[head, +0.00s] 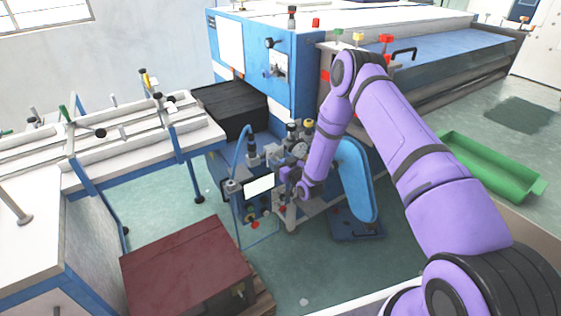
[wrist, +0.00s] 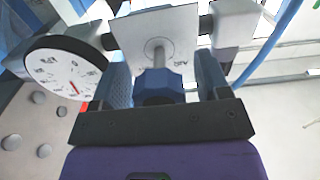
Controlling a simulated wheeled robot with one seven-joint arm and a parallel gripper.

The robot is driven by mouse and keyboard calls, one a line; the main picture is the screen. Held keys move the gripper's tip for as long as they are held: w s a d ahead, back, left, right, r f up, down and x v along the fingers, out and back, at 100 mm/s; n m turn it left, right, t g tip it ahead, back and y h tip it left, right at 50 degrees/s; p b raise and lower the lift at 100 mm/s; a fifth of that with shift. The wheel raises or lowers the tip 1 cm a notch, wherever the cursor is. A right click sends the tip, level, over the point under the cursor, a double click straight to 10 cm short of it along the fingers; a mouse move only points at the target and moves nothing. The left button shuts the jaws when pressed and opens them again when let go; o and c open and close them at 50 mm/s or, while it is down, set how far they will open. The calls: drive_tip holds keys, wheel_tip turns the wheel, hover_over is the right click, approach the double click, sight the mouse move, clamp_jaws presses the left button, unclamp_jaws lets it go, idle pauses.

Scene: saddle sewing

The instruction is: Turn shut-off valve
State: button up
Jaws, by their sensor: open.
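In the wrist view, a blue faceted knob (wrist: 160,84) sits on a metal stem in front of a white plate (wrist: 180,22); it looks like the shut-off valve's handle. My gripper (wrist: 163,72) is open, with one finger on each side of the knob. A gap shows on the right side; on the left the finger is very close, and I cannot tell whether it touches. In the head view my gripper (head: 289,180) is at the pipe and valve fittings on the machine's near side, and the knob cannot be made out there.
A round dial gauge (wrist: 66,80) is close to the left finger in the wrist view. A blue hose (wrist: 268,45) runs at the right. In the head view, a dark red box (head: 185,262), a blue guard (head: 356,180) and a green trough (head: 492,165) stand around.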

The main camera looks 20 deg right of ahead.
drive_tip(key=shift+w, duration=0.1)
drive_tip(key=c, duration=0.9)
drive_tip(key=shift+m, duration=0.4)
drive_tip(key=m, duration=0.3)
drive_tip(key=shift+d, duration=0.15)
drive_tip(key=m, duration=0.5)
drive_tip(key=shift+f, duration=0.1)
drive_tip(key=m, duration=0.4)
drive_tip(key=shift+d+m, duration=0.1)
drive_tip(key=shift+m, duration=0.3)
drive_tip(key=m, duration=0.4)
drive_tip(key=shift+f, duration=0.15)
drive_tip(key=shift+m, duration=0.3)
